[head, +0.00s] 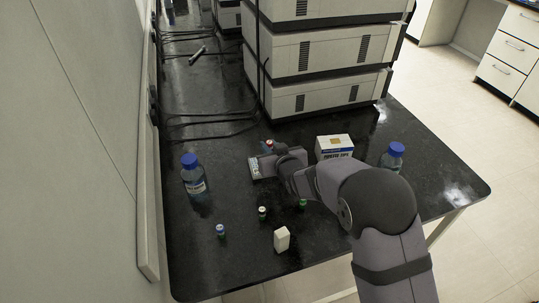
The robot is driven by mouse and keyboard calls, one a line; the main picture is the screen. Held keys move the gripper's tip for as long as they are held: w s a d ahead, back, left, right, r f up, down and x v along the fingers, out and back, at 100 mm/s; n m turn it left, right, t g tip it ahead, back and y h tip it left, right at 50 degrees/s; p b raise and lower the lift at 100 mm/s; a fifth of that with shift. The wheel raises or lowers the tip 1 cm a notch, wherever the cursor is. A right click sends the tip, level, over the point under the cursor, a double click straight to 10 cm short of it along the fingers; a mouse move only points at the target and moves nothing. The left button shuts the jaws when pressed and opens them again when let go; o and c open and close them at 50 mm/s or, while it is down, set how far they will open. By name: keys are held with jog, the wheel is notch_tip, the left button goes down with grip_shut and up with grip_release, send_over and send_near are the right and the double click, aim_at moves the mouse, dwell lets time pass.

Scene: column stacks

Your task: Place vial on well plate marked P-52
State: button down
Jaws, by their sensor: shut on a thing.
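A small vial with a red top (267,145) shows at the end of my gripper (273,149), which is shut on it. The gripper hides most of the vial. A pale well plate (255,168) lies on the black table just below and left of the gripper in the head view, partly covered by the arm. Its marking is too small to read. I cannot tell whether the vial touches the plate.
Small vials with blue (220,230), dark (262,212) and green (303,203) tops stand in front. A white block (282,240), a labelled box (334,147) and two blue-capped bottles (193,178) (392,157) stand around. Stacked instruments (325,95) and cables (210,125) occupy the back.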

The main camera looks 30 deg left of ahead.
jog(key=shift+f, duration=1.9)
jog(key=shift+f, duration=0.2)
jog(key=c, duration=1.7)
grip_release()
jog(key=shift+r, duration=0.3)
jog(key=b+v, duration=0.1)
jog(key=v, duration=1.1)
jog(key=shift+f, duration=0.15)
jog(key=shift+d, duration=0.1)
